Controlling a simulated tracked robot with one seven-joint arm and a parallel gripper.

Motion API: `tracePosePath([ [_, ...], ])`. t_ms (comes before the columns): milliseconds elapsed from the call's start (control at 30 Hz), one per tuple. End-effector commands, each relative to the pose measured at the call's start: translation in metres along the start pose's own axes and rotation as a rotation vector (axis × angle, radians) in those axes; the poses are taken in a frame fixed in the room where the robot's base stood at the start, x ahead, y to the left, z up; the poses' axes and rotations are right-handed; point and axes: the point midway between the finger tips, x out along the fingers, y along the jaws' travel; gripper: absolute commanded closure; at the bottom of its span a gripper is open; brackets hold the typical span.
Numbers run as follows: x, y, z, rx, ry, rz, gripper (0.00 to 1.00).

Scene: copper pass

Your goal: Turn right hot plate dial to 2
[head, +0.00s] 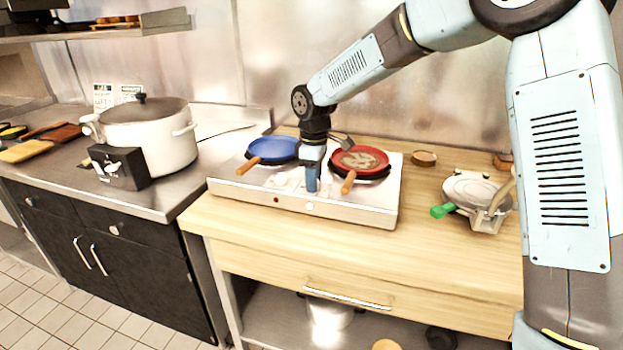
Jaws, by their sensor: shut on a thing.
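The hot plate (350,210) is a low white unit on the wooden counter, with two burners. A blue pan (272,150) sits on its left burner and a red pan (361,158) on its right burner. My gripper (312,188) points down at the front of the hot plate, between the two pan handles. It is shut on the right dial, which the fingers mostly hide. A pale round spot (310,207) and a small red spot (276,200) show on the front face. The dial's setting cannot be read.
The red pan's wooden handle (348,182) is close to the right of my gripper. A waffle-iron-like appliance (478,192) with a green handle stands to the right. A large white pot (148,135) stands on the left counter. The wooden counter's front strip is clear.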

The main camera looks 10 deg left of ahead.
Motion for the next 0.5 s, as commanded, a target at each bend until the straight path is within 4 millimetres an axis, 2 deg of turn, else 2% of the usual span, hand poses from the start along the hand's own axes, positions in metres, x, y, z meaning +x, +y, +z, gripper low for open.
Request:
tracePosePath([
  [500,-0.0003,0.0028,0.0024,-0.095,-0.002,0.003,0.95],
])
